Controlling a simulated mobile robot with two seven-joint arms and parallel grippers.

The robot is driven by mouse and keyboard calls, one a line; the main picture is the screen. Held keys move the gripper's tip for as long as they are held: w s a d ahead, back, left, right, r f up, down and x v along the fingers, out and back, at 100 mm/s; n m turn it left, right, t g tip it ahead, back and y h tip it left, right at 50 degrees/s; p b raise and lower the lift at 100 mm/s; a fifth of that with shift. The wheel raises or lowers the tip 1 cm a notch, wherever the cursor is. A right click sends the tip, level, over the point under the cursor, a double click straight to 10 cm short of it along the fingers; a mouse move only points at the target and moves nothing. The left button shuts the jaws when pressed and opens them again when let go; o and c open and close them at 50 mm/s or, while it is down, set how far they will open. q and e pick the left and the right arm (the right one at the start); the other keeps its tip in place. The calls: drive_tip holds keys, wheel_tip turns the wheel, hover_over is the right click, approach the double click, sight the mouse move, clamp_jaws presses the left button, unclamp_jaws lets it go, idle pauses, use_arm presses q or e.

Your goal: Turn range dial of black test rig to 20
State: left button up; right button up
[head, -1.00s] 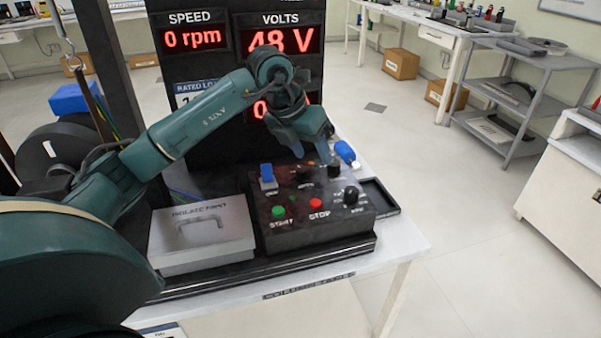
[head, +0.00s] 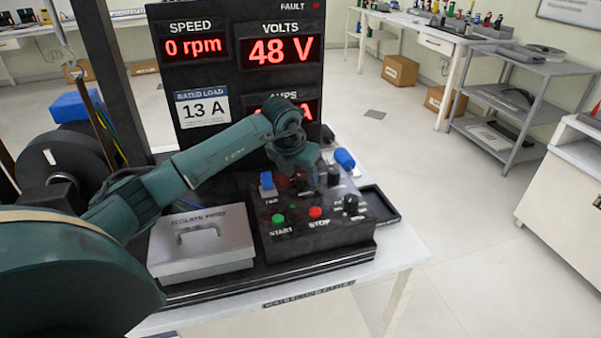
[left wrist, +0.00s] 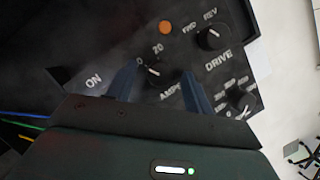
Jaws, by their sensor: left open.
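The black test rig's control box (head: 272,240) stands on the bench. In the left wrist view, a small black dial (left wrist: 153,72) marked AMPS has "0" and "20" printed at its upper side. I cannot read its pointer with certainty. My left gripper (left wrist: 160,76) is open, its blue fingers on either side of this dial; contact cannot be told. In the head view, the left gripper (head: 300,168) is low over the back of the box and hides most of that dial. My right gripper is not in view.
Close by are the DRIVE dial (left wrist: 212,38), another dial (left wrist: 242,100), an orange lamp (left wrist: 165,27), a blue switch (head: 267,181), green START (head: 278,219) and red STOP (head: 316,212) buttons. A grey lidded box (head: 202,245) sits left. The display panel (head: 215,70) rises behind.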

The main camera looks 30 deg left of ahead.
use_arm(q)
drive_tip(key=shift+f, duration=0.2)
drive_tip(key=c, duration=1)
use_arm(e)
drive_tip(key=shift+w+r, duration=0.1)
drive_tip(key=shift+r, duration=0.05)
use_arm(q)
drive_tip(key=shift+a+m+h+b, duration=0.15)
drive_tip(key=shift+m+h+b, duration=0.25)
drive_tip(key=shift+m, duration=0.6)
drive_tip(key=m+h, duration=0.1)
drive_tip(key=m, duration=0.2)
drive_tip(key=shift+w+m+b, duration=0.1)
drive_tip(key=shift+m+b, duration=0.2)
drive_tip(key=shift+b, duration=0.1)
drive_tip(key=m+g+h, duration=0.1)
drive_tip(key=m, duration=0.3)
drive_tip(key=shift+w+a+h, duration=0.1)
drive_tip(key=shift+h, duration=0.3)
drive_tip(key=shift+m+g+h+b, duration=0.3)
drive_tip(key=shift+m+g+b, duration=0.1)
drive_tip(key=shift+m, duration=0.8)
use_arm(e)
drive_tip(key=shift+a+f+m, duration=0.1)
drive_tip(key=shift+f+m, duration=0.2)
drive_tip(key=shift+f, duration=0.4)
